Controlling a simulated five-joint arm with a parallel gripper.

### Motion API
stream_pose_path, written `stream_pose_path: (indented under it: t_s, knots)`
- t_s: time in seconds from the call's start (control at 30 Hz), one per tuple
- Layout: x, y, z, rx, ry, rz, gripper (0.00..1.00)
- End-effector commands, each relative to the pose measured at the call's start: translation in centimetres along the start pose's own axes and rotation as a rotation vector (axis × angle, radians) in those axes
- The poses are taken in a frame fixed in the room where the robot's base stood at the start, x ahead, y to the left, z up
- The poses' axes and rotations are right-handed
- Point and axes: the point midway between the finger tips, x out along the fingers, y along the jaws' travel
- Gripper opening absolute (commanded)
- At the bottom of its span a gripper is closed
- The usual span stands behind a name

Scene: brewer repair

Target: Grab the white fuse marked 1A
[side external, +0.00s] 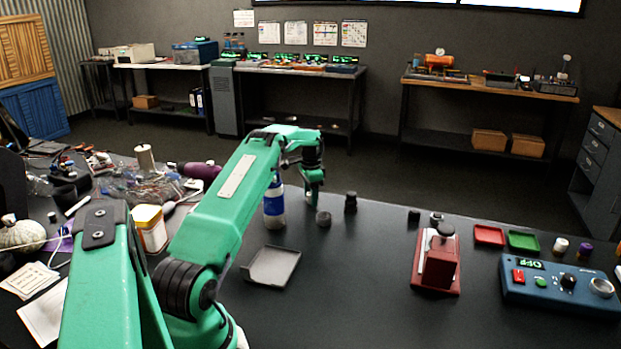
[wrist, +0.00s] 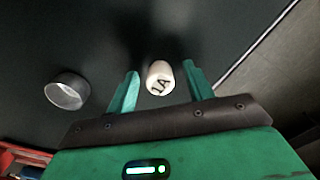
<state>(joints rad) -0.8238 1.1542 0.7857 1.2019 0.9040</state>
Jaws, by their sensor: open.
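The white fuse (wrist: 160,78) shows in the wrist view as a small white cylinder with "1A" in dark print on its end. It lies between the two fingertips of my gripper (wrist: 157,86), with a dark gap on each side. My gripper is open and holds nothing. In the side view my gripper (side external: 314,194) is low over the far part of the dark table, right of a blue and white bottle (side external: 274,208). I cannot make out the 1A fuse in the side view.
A grey, hollow-looking cylinder (wrist: 68,91) stands left of the fingers. Dark cylinders (side external: 350,203) (side external: 323,218) stand near my gripper. A grey tray (side external: 271,267), a red device (side external: 437,263) and a blue control box (side external: 560,287) are on the table. Clutter fills the left side.

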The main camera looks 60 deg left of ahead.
Motion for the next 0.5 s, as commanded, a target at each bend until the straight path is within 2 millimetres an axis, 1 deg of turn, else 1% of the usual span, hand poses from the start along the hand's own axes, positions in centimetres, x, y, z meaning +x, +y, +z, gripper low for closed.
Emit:
stream_pose_path:
  t_s: [0.2, 0.27, 0.3, 0.43, 0.47, 0.5]
  knots:
    - [-0.03, -0.01, 0.00, 0.000, 0.000, 0.000, 0.52]
    - [-0.04, -0.01, 0.00, 0.000, 0.000, 0.000, 0.42]
    - [-0.04, -0.01, 0.00, 0.000, 0.000, 0.000, 0.34]
    - [-0.05, -0.01, 0.00, 0.000, 0.000, 0.000, 0.09]
    - [-0.05, 0.00, 0.00, 0.000, 0.000, 0.000, 0.04]
    - [-0.06, -0.01, -0.01, 0.000, 0.000, 0.000, 0.04]
